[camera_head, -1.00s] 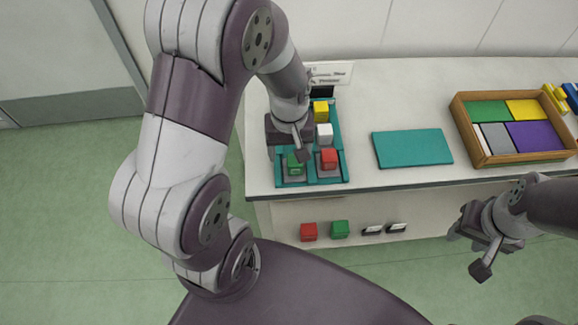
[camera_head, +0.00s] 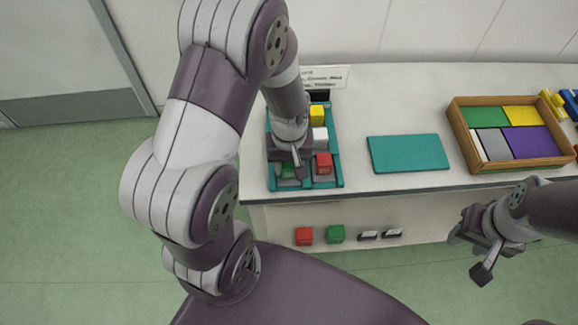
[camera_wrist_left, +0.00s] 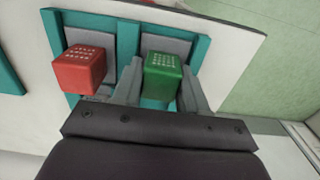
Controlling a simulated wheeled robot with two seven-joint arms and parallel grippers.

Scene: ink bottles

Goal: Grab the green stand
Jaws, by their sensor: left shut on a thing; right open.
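The green block (camera_head: 287,170) sits in the front left compartment of a teal tray (camera_head: 338,170). My left gripper (camera_head: 290,165) reaches down over it from behind and is shut on it. In the left wrist view the green block (camera_wrist_left: 163,76) stands between the two grey fingers, one on each side; how much of it is gripped is partly hidden by the palm. A grey base lies around its foot in the tray. My right gripper (camera_head: 479,252) is open and empty in front of the counter at the right.
A red block (camera_head: 323,164) stands close beside in the tray, with white (camera_head: 319,139) and yellow (camera_head: 317,115) blocks behind. A flat teal board (camera_head: 408,153) and a wooden box (camera_head: 515,163) of coloured pieces lie to the right. Red and green blocks sit on the lower shelf.

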